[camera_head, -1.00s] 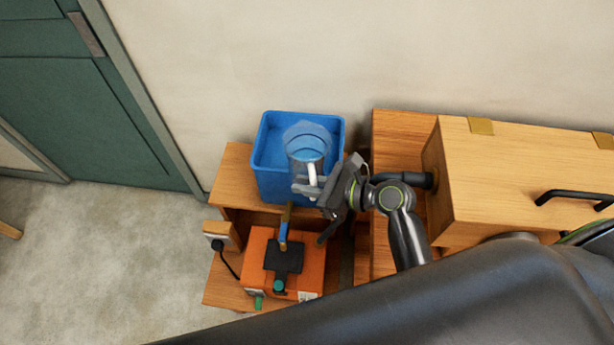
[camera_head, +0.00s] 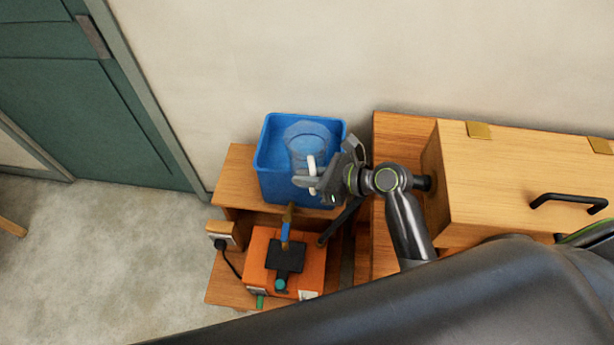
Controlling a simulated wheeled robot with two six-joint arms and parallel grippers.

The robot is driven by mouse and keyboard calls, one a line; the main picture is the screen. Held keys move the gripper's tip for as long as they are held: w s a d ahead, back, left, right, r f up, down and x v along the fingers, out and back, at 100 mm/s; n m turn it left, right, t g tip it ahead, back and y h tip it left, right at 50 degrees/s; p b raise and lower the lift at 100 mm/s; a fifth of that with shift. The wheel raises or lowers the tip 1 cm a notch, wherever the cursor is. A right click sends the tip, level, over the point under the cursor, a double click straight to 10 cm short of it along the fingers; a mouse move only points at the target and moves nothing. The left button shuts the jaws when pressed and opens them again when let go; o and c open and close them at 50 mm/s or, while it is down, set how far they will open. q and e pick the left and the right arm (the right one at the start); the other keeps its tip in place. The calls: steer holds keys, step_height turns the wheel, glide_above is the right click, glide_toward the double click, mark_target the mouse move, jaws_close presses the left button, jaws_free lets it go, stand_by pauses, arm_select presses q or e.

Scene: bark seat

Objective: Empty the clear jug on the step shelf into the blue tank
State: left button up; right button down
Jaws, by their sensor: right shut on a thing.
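The clear jug (camera_head: 307,143) is over the blue tank (camera_head: 271,181) in the head view, its wide round end towards the back wall. It looks tilted, with its white handle (camera_head: 311,168) towards me. My right gripper (camera_head: 308,182) is shut on the jug by the handle, at the tank's front right. The blue tank is an open box on the upper step of the wooden step shelf (camera_head: 236,180). The jug hides part of the tank's inside, and I cannot tell how much liquid is in either. My left gripper is not in view.
An orange box (camera_head: 312,268) with a black top plate and a blue-handled tool stands on the lower step. A socket block (camera_head: 222,235) with a black cable is at its left. A wooden chest (camera_head: 520,170) stands at the right. The wall is close behind.

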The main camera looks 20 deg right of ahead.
steer(key=shift+w+r+m+g+p, duration=0.15)
steer(key=shift+r+m+g+p, duration=0.1)
steer(key=shift+r+g+p, duration=0.2)
steer(key=shift+w+r+m+g+p, duration=0.15)
steer(key=shift+r+m+g+p, duration=0.15)
steer(key=shift+r, duration=0.25)
steer(key=shift+w+r+m+g+p, duration=0.2)
steer(key=shift+r+m+g+p, duration=0.6)
steer(key=shift+p, duration=2.6)
